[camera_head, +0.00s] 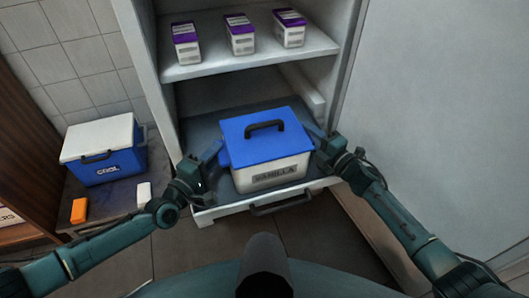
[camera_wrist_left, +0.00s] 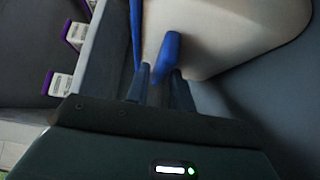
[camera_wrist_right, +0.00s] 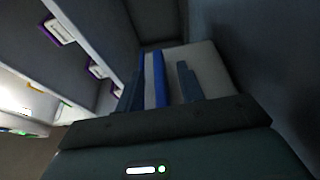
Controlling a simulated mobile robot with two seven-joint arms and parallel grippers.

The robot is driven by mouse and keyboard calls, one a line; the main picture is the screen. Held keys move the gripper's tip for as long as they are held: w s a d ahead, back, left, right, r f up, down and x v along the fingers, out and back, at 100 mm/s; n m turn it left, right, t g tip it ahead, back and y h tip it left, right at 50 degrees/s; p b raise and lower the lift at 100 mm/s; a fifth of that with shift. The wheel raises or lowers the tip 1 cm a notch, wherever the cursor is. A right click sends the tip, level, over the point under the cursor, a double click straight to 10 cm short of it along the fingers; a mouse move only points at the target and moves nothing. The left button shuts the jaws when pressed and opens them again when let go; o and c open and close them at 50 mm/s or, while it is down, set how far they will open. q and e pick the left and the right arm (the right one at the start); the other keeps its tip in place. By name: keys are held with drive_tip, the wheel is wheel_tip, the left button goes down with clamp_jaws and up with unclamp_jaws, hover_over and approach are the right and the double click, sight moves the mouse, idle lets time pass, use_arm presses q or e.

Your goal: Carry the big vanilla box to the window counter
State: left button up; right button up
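The big vanilla box (camera_head: 292,170) is pale with a blue lid, a black top handle and a VANILLA label. It sits level in the pulled-out drawer. My left gripper (camera_head: 214,152) is at its left side. In the left wrist view, a blue side grip (camera_wrist_left: 169,55) reaches between the left fingers; whether they press on it is unclear. My right gripper (camera_head: 316,138) is at the box's right side. In the right wrist view, its fingers stand apart around a blue strip (camera_wrist_right: 159,78) of the box, with a gap showing. The window counter is not identifiable in view.
The drawer (camera_head: 205,214) has a dark handle in front. A shelf (camera_head: 205,70) above holds purple-and-white cartons (camera_head: 240,36). A blue-and-white COOL box (camera_head: 108,165) stands on a low table at left, near orange (camera_head: 79,211) and white (camera_head: 144,195) items. A white panel (camera_head: 440,110) stands at right.

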use_arm(q)
drive_tip(key=shift+w+d, duration=0.15)
drive_tip(key=shift+w, duration=0.1)
use_arm(e)
drive_tip(key=shift+w+a, duration=0.2)
drive_tip(key=shift+w, duration=0.05)
use_arm(q)
drive_tip(key=shift+c, duration=0.2)
drive_tip(key=c, duration=0.4)
use_arm(e)
drive_tip(key=c, duration=0.5)
use_arm(q)
clamp_jaws()
use_arm(e)
clamp_jaws()
use_arm(q)
drive_tip(key=shift+w+r, duration=0.1)
drive_tip(key=shift+r, duration=0.2)
use_arm(e)
drive_tip(key=shift+w+r, duration=0.1)
drive_tip(key=shift+r, duration=0.2)
